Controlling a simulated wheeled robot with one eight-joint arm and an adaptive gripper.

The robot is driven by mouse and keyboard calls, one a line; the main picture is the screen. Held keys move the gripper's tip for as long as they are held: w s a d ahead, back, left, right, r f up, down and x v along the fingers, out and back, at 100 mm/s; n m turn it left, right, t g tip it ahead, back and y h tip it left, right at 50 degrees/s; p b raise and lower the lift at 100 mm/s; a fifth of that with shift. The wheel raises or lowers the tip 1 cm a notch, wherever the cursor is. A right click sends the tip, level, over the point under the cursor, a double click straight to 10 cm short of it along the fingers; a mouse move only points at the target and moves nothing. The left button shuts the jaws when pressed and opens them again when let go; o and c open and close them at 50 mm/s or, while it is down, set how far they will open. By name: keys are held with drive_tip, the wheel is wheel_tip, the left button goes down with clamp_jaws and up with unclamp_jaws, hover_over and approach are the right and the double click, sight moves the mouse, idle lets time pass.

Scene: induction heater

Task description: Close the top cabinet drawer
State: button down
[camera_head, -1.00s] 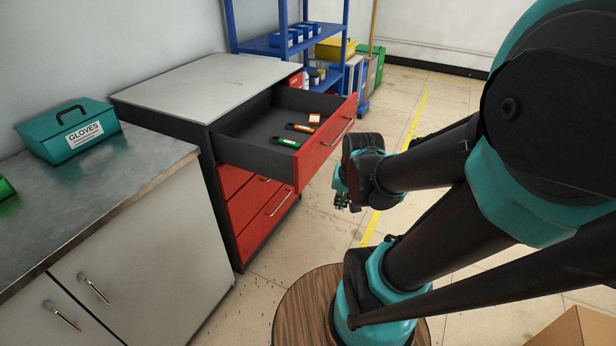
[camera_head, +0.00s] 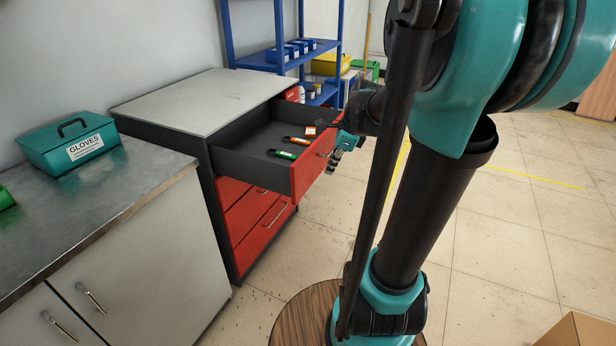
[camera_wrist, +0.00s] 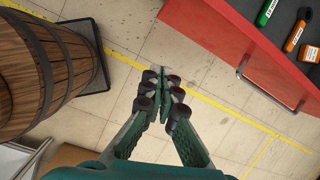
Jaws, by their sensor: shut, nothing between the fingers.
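The grey cabinet's top drawer (camera_head: 308,174) has a red front and stands pulled well out. A green, an orange and a small orange-and-white item lie inside it.
Lower red drawers (camera_head: 262,225) are shut. A workbench (camera_head: 120,200) with a teal gloves box (camera_head: 72,147) stands at left. A blue shelf (camera_head: 285,55) stands behind the cabinet. A wooden barrel (camera_wrist: 45,75) is at left in the wrist view. Open floor (camera_head: 520,235) lies at right.

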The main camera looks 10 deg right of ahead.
drive_tip(key=shift+w+a+f+m+y, duration=0.1)
drive_tip(key=shift+w+a+f+m, duration=0.45)
drive_tip(key=shift+w+a+f, duration=0.55)
drive_tip(key=shift+w+a+f+m+y, duration=0.1)
drive_tip(key=shift+w+a+f+m, duration=0.6)
drive_tip(key=shift+w+f, duration=0.55)
drive_tip(key=shift+w+a+f+m+y, duration=0.1)
drive_tip(key=shift+w+a+f+m, duration=0.35)
drive_tip(key=shift+w+a+f, duration=0.75)
drive_tip(key=shift+s+f, duration=0.15)
drive_tip(key=shift+s, duration=0.05)
